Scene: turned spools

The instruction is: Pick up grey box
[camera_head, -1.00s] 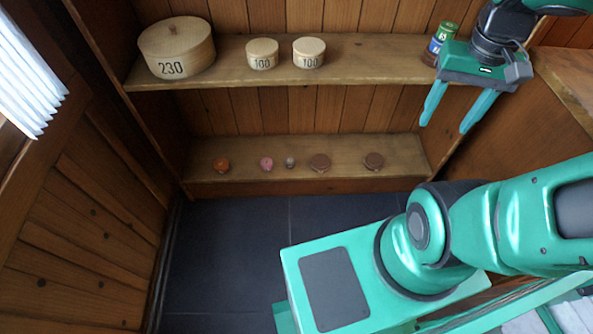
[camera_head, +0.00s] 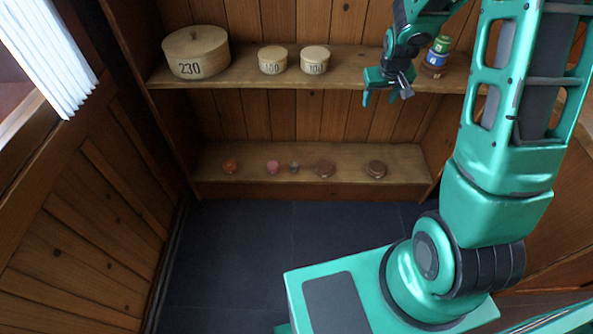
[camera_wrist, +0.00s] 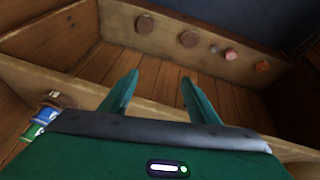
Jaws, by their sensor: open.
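The small grey box (camera_head: 294,167) sits on the lower shelf, just right of a pink piece (camera_head: 272,167). It looks tiny, and its exact shape is hard to make out. In the wrist view the grey box (camera_wrist: 214,49) lies between a brown piece (camera_wrist: 189,39) and the pink piece (camera_wrist: 231,54). My gripper (camera_head: 386,96) is open and empty in front of the upper shelf's right part, above and right of the grey box. In the wrist view my gripper (camera_wrist: 160,78) has its two fingers spread with nothing between them.
The lower shelf (camera_head: 245,178) also holds an orange piece (camera_head: 230,166) and two brown pieces (camera_head: 325,168). The upper shelf (camera_head: 245,80) bears a large round box marked 230 (camera_head: 196,52), two smaller round boxes (camera_head: 273,60) and a coloured stack (camera_head: 435,58) near my arm.

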